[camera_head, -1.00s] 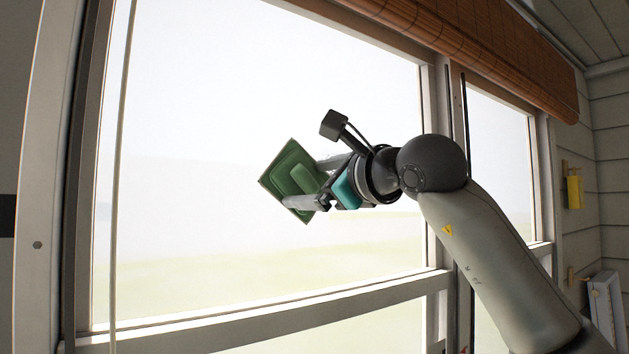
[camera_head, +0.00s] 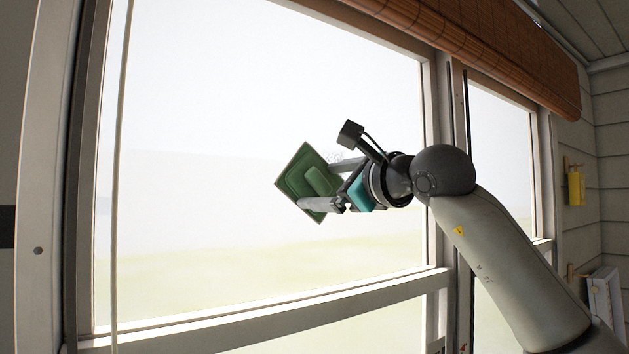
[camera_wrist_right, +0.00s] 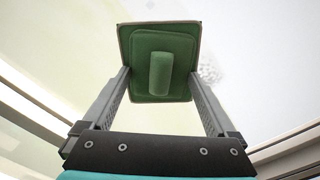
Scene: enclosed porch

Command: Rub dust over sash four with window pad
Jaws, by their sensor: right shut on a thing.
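The green window pad (camera_head: 299,183) is in my right gripper (camera_head: 325,186), held tilted in front of the large window pane (camera_head: 220,100). In the right wrist view the pad (camera_wrist_right: 130,43) is square with a raised block (camera_wrist_right: 160,73) at its middle, between the two grey fingers. I cannot tell whether its far face touches the glass. A small grey speckled dust patch (camera_wrist_right: 208,73) shows on the pane just right of the pad in the wrist view. It is faint beside the pad's upper right edge in the head view (camera_head: 337,157). My left gripper is not in view.
A rolled wooden blind (camera_head: 490,45) hangs along the top right. A thin cord (camera_head: 119,180) hangs at the left. The window's lower rail (camera_head: 280,307) and a mullion (camera_head: 437,180) border the pane. A yellow item (camera_head: 576,188) hangs on the right wall.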

